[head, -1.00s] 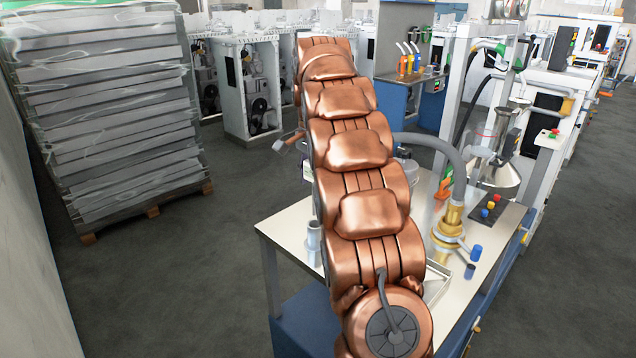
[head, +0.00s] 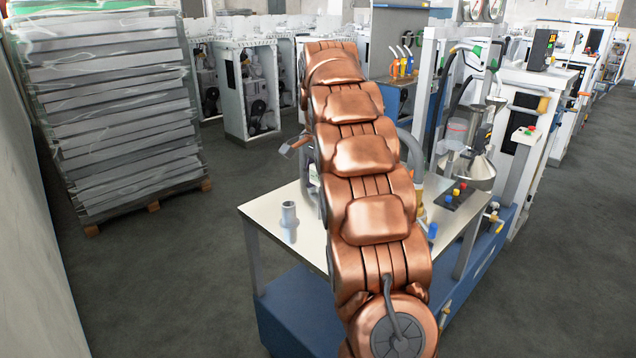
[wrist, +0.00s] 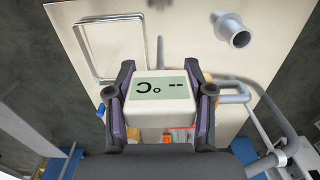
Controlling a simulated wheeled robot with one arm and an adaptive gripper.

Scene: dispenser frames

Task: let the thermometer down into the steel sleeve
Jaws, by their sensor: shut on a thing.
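The thermometer (wrist: 160,108) is a white box with a grey display reading "°C" and dashes, upside down in the wrist view. My gripper (wrist: 160,80) is shut on it, with one dark-purple finger on each side. A thin grey rod shows just beyond the box, probably its probe; its tip cannot be made out. The steel sleeve (wrist: 238,38) is a short grey tube, up and right of the thermometer and apart from it. In the head view the sleeve (head: 289,216) stands upright on the table's left part. My copper arm hides the gripper and thermometer there.
The pale table top (head: 262,208) is bare around the sleeve. A shallow metal tray (wrist: 84,50) lies at the upper left of the wrist view. A button box (head: 454,195) and machine frame stand at the table's right. Wrapped stacked sheets (head: 120,120) stand at far left.

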